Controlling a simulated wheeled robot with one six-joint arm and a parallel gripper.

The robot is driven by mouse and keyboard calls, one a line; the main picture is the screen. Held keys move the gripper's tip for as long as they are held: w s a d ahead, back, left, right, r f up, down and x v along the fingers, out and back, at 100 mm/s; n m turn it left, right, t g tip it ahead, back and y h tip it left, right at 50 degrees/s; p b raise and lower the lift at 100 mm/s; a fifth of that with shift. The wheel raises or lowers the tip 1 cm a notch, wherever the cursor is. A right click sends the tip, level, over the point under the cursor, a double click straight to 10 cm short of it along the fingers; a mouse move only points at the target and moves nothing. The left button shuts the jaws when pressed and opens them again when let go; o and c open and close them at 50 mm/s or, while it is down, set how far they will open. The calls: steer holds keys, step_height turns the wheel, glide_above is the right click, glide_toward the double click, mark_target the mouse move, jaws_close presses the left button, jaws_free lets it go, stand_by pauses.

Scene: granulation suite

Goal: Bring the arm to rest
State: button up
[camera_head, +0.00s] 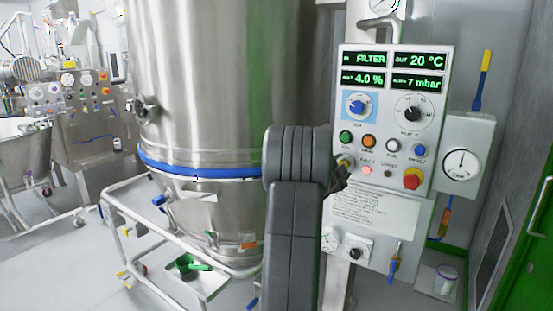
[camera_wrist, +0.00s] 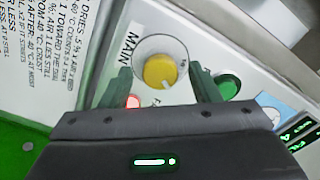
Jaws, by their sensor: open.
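My gripper (camera_head: 343,176) is at the lower left of the white control panel (camera_head: 428,130), partly hidden behind my dark grey arm. In the wrist view its two greenish fingers (camera_wrist: 158,82) are open, one on each side of a round yellow knob (camera_wrist: 160,70) with a pale ring, beside the word MAIN. I cannot tell whether the fingers touch the knob. A lit red lamp (camera_wrist: 133,101) is by the left finger, and a green button (camera_wrist: 229,88) is by the right finger.
The panel's screens (camera_head: 390,71) read FILTER, 20 °C, 4.0 % and 7 mbar. A red stop button (camera_head: 412,179) sits at its lower right. A large steel vessel (camera_head: 215,90) with a blue band stands left of my arm, on a tubular trolley (camera_head: 118,227). A gauge box (camera_head: 463,155) is right of the panel.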

steer(key=shift+s+a, duration=0.1)
steer(key=b+v, duration=0.2)
steer(key=v, duration=1.1)
steer(key=p+x, duration=0.2)
steer(key=x, duration=1.2)
steer(key=s+a+n+p, duration=0.4)
steer(key=s+n+p, duration=0.2)
steer(key=n+p, duration=0.3)
steer(key=shift+s+a+n, duration=0.3)
steer(key=shift+s+n, duration=0.05)
steer(key=shift+n, duration=1.15)
